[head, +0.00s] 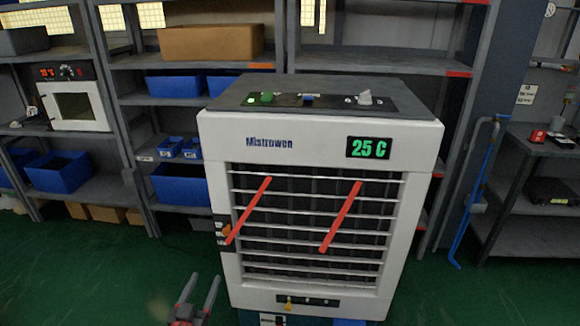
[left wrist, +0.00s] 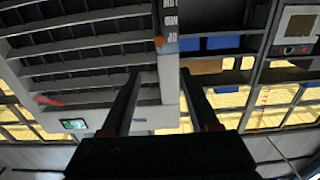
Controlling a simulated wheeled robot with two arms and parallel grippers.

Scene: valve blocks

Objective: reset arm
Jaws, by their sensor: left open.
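My left gripper (head: 199,288) is at the bottom edge of the head view, with its two fingers pointing up and apart. It is open and empty. In the left wrist view the two fingers of this gripper (left wrist: 158,82) show dark and spread, with nothing held between them. The gripper is in front of and to the left of the lower part of a white air cooler (head: 222,205) in the head view. They look apart. My right gripper is not in view.
The cooler has a slatted front, red strips, an orange knob (head: 225,231) on its left side and a green "25 C" display (head: 368,148). Shelves with blue bins (head: 57,172) and a cardboard box (head: 210,42) stand behind. Green floor (head: 110,270) is clear at the left.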

